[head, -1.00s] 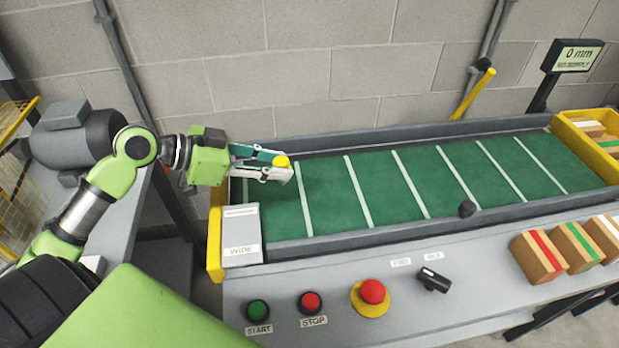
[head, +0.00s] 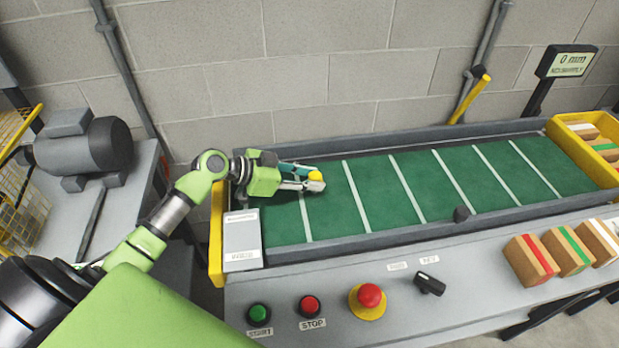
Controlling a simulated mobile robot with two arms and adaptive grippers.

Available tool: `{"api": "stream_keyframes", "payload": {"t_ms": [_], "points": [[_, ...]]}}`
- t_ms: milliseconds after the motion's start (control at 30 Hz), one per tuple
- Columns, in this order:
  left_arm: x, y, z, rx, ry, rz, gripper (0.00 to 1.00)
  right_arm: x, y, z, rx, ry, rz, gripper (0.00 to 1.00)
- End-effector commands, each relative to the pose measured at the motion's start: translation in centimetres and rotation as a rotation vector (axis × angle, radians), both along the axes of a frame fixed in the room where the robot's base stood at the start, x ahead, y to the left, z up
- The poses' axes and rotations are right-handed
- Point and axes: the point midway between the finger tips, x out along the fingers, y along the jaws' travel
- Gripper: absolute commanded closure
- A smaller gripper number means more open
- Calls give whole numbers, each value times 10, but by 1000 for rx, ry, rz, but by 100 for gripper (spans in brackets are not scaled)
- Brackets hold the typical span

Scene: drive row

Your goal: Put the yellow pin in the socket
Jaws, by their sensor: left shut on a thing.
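My left gripper (head: 312,178) is over the left part of the green belt (head: 330,206). It is shut on the yellow pin (head: 316,175), of which only a small rounded yellow part shows at the fingertips. The fingers hide the rest of the pin. I cannot pick out the socket for certain. A small dark round part (head: 462,214) sits at the belt's front rail, and I cannot tell what it is. My right gripper is not in view.
The front panel holds a green START button (head: 259,313), a red STOP button (head: 309,306), a larger red button on yellow (head: 370,296) and a black switch (head: 430,284). Striped blocks (head: 531,260) stand at the right. A yellow bin (head: 606,176) is at the belt's far end.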

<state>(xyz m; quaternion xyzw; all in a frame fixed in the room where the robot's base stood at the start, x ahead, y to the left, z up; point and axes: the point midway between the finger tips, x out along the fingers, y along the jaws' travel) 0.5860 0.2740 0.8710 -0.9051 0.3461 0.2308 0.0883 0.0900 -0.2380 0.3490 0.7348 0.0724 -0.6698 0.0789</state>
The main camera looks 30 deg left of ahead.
Motion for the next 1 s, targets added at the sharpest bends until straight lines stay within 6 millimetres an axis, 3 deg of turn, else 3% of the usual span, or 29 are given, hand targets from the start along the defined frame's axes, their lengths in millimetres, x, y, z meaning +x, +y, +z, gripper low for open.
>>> {"api": "stream_keyframes", "payload": {"t_ms": [467,500,567,1000], "points": [[0,1,-13,0,-3,1,93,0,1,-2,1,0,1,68],[0,1,-12,0,-3,1,67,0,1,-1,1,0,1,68],[0,1,-11,0,-3,1,55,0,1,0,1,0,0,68],[0,1,-5,0,-3,1,55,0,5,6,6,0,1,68]]}}
